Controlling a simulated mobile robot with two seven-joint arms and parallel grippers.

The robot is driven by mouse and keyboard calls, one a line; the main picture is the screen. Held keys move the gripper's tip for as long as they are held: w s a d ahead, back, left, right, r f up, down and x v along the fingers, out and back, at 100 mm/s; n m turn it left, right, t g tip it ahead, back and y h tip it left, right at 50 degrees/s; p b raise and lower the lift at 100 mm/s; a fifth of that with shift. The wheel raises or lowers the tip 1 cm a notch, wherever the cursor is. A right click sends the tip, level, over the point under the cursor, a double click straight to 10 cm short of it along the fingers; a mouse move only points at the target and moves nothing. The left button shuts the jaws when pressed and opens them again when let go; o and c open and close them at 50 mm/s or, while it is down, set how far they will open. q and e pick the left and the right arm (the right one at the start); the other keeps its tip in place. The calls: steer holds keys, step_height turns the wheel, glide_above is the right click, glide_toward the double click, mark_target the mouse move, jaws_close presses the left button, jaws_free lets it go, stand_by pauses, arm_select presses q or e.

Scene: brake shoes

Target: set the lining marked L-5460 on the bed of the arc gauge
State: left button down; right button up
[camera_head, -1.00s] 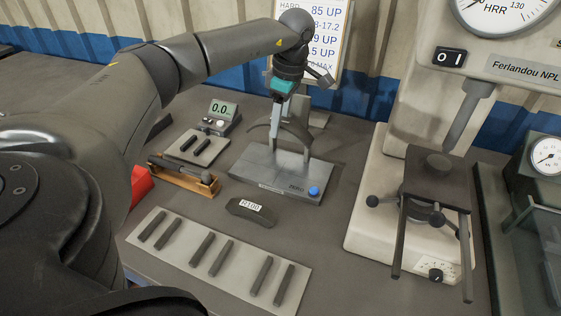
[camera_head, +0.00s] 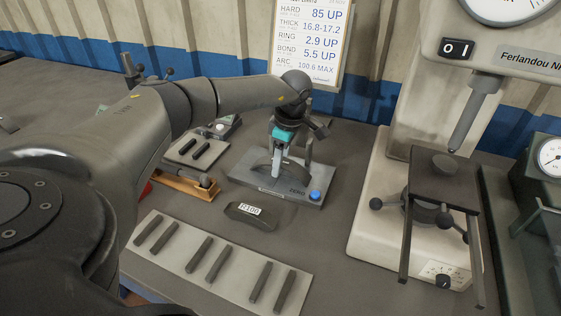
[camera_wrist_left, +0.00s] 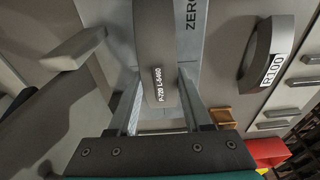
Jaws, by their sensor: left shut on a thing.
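The lining marked L-5460 (camera_wrist_left: 154,60) is a dark curved piece held between the two fingers of my left gripper (camera_wrist_left: 158,98). In the head view my left gripper (camera_head: 276,170) points down over the arc gauge (camera_head: 295,198), a grey slab marked ZERO with a blue button. The lining (camera_head: 260,171) shows as a dark arch low over the gauge bed, partly behind the fingers. I cannot tell whether it touches the bed. My right gripper is not in view.
A dark curved block labelled R100 (camera_head: 258,215) lies in front of the gauge. A pale board (camera_head: 225,262) with several dark bars lies nearer. A wooden holder (camera_head: 186,187) stands at left, a hardness tester (camera_head: 365,215) at right.

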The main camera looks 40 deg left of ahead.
mark_target(284, 162)
arm_select(q)
steer(key=shift+c, duration=1.7)
jaws_free()
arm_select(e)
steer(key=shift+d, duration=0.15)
arm_select(q)
steer(key=r, duration=0.2)
steer(key=r+p, duration=0.1)
steer(key=r, duration=0.1)
steer(key=d+r, duration=0.1)
steer(key=r, duration=0.1)
steer(key=shift+w+r+p, duration=0.1)
steer(key=shift+w+p, duration=0.15)
steer(key=shift+p, duration=0.05)
steer(key=r, duration=0.4)
steer(key=r+p, duration=0.1)
steer(key=shift+d+r, duration=0.4)
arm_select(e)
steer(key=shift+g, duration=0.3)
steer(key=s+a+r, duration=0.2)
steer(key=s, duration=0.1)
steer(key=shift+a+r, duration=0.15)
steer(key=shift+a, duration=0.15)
arm_select(q)
steer(key=shift+c, duration=0.3)
